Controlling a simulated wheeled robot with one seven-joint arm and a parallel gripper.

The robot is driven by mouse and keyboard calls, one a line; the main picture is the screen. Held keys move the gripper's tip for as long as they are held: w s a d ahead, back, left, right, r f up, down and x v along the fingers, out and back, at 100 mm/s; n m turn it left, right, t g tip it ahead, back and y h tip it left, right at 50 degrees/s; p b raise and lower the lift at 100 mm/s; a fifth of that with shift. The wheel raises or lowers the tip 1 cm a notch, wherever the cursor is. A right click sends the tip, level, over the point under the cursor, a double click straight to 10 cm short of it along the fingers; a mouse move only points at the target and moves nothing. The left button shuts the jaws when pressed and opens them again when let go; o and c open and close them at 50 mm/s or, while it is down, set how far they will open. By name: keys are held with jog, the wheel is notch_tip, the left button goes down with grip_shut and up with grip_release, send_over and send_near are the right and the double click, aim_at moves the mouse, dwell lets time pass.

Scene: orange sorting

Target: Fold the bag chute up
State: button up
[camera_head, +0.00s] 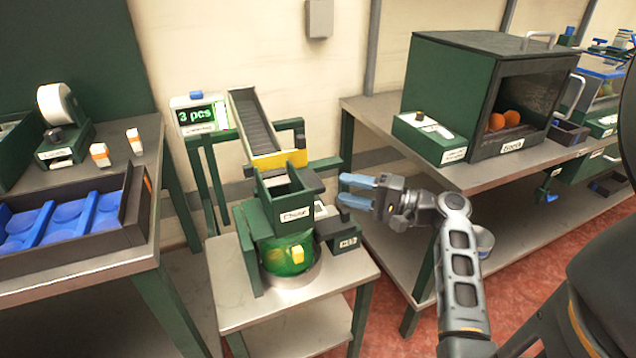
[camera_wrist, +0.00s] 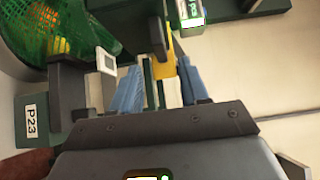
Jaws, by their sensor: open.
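The bag chute (camera_head: 285,207), a dark green box labelled "Chute", stands over the green mesh bag (camera_head: 288,258) on the small metal table. A dark block (camera_head: 307,181) projects from its upper right side. The bag also shows at the upper left of the wrist view (camera_wrist: 50,38). My gripper (camera_head: 357,190), with blue fingers, is open just right of the chute and points left at it. In the wrist view, green, white and yellow parts appear between the fingers (camera_wrist: 158,88). I cannot tell whether the fingers touch anything.
A conveyor (camera_head: 253,122) with a yellow end slopes down behind the chute. A display (camera_head: 197,115) reads "3 pcs". A dark labelled box (camera_head: 345,238) sits beside the bag. A green cabinet (camera_head: 452,95) holding oranges stands on the right bench; a blue-cupped tray (camera_head: 133,222) is left.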

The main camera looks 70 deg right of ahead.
aim_at(321, 183)
jog(key=w, duration=0.7)
jog(key=shift+w+p, duration=0.15)
jog(key=shift+p, duration=0.2)
jog(key=shift+c, duration=0.4)
grip_shut()
